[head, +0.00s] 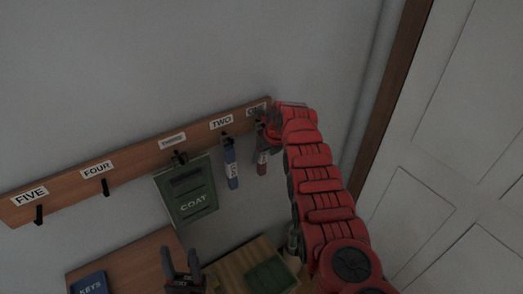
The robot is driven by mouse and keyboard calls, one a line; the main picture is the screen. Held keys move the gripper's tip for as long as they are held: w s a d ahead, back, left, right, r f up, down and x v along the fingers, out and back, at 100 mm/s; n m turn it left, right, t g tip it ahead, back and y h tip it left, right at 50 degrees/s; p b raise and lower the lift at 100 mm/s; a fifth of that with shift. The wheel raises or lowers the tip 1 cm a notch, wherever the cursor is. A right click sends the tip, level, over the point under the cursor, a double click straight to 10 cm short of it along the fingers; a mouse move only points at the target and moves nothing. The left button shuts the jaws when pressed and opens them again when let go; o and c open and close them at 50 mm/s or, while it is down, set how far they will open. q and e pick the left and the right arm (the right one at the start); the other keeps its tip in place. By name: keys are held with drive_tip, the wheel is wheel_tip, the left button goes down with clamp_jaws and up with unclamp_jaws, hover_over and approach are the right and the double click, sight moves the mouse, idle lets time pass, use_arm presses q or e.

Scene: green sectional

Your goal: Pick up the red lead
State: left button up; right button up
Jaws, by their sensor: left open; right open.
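The red lead (262,162) hangs from the wall rail below the label ONE, and only its dark red lower part shows. My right arm reaches up from the lower right, and its gripper (264,130) is at the hook end of the lead. The arm partly hides the jaws, the hook and the top of the lead; I cannot tell whether they touch the lead. The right gripper is open. My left gripper (180,256) is open and empty at the bottom of the view, below the green COAT item and away from the lead.
The wooden rail (140,157) has hooks labelled ONE to FIVE. A blue tag (231,166) hangs at TWO, beside the lead. A green COAT item (187,207) hangs further left. A blue KEYS item (91,284) lies below. A white door (440,210) stands right. Hooks FOUR and FIVE are empty.

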drive_tip(key=shift+f, duration=0.15)
drive_tip(key=c, duration=1.1)
drive_tip(key=shift+c, duration=0.2)
drive_tip(key=p, duration=0.1)
drive_tip(key=s+r+p, duration=0.1)
drive_tip(key=shift+d+r+p, duration=0.25)
drive_tip(key=shift+d+p, duration=0.05)
drive_tip(key=shift+d, duration=0.1)
drive_tip(key=s+d+p, duration=0.4)
drive_tip(key=s+d, duration=0.5)
drive_tip(key=s, duration=0.5)
